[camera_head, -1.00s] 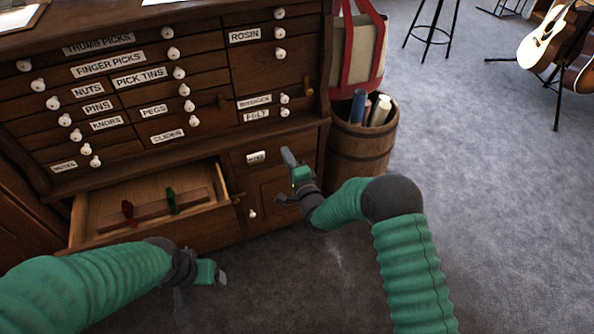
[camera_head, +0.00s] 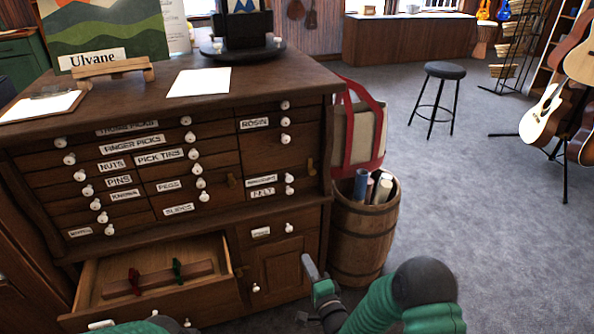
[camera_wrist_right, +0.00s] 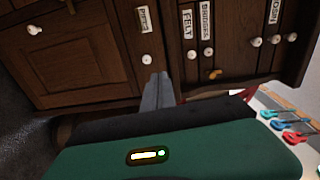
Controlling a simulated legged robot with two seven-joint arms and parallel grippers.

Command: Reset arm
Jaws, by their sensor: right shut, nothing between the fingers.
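My right gripper (camera_head: 311,265) is in front of the lower right part of the wooden drawer cabinet (camera_head: 275,233), near a small cupboard door (camera_head: 277,266). It is shut and empty. In the right wrist view, its grey fingers (camera_wrist_right: 157,92) are together, with labelled drawers behind. Only a bit of my left arm (camera_head: 150,326) shows at the bottom edge; its gripper is out of the frame.
A drawer (camera_head: 205,297) at the lower left is pulled open, with a wooden bar bearing a red and a green piece inside. A barrel (camera_head: 362,244) with rolls stands right of the cabinet. A stool (camera_head: 445,72) and guitars (camera_head: 541,118) stand farther off. Carpet between is clear.

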